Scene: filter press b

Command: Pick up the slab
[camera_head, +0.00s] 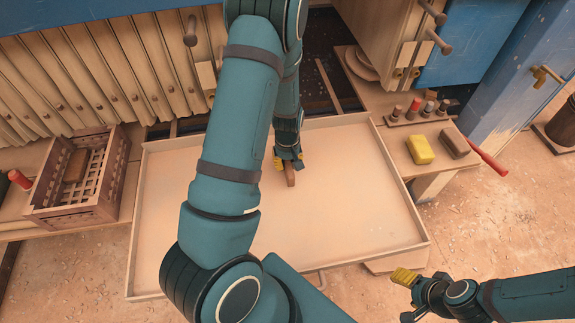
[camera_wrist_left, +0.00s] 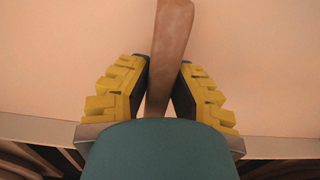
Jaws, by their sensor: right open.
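The slab (camera_head: 290,178) is a narrow brown piece at the back middle of the shallow tray (camera_head: 335,220). My left gripper (camera_head: 288,163) points down over the tray, with its yellow fingers on both sides of the slab. In the left wrist view the slab (camera_wrist_left: 170,45) stands between the dark finger pads and sticks out beyond them. The fingers look shut on it. I cannot tell whether the slab touches the tray floor. My right gripper (camera_head: 405,295) is open and empty at the lower right, outside the tray's front right corner.
A slatted crate (camera_head: 42,210) with a brown block (camera_head: 76,165) stands left of the tray. Pale press plates (camera_head: 90,75) line the back left.

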